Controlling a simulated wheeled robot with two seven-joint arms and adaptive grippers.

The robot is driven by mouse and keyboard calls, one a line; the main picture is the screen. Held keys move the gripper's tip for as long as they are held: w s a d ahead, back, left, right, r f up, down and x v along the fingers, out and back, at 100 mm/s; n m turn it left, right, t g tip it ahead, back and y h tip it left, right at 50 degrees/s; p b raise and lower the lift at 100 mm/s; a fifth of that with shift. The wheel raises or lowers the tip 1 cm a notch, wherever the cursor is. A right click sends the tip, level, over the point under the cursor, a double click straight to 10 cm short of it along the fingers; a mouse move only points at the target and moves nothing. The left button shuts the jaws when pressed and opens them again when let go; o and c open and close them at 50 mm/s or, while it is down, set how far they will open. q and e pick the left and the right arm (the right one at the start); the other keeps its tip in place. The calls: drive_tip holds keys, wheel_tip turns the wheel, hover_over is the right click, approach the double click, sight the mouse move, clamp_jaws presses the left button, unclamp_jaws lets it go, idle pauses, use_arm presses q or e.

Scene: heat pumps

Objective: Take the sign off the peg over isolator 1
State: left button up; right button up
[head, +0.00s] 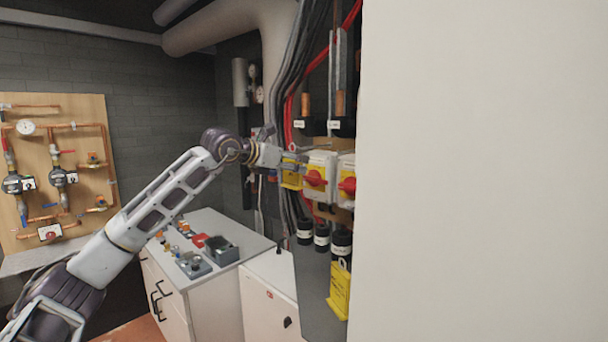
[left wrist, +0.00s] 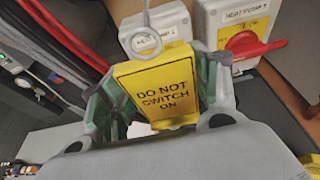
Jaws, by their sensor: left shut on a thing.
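A yellow sign (left wrist: 165,88) reading "DO NOT SWITCH ON" is between the fingers of my left gripper (left wrist: 155,115), which is shut on it. The sign's metal ring (left wrist: 145,38) stands above it, by a thin rod; I cannot tell whether the ring still bears on that rod. In the head view my left gripper (head: 290,165) is just left of the first isolator (head: 319,178), with part of the sign (head: 291,180) showing. That isolator (left wrist: 160,30), labelled "HEAT PUMP", is partly hidden behind the sign in the left wrist view. My right gripper is not in view.
A second isolator (head: 347,183) with a red knob is to the right. Cables and pipes run close by. A white cabinet (head: 228,223) with small devices stands below. A pale wall (head: 485,170) fills the right.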

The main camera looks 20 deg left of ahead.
use_arm(q)
drive_tip(key=shift+s+a+b, duration=0.25)
drive_tip(key=shift+s+b, duration=0.2)
drive_tip(key=shift+s, duration=0.25)
drive_tip(key=shift+s+a+b, duration=0.25)
drive_tip(key=shift+s+b, duration=0.2)
drive_tip(key=shift+s, duration=0.25)
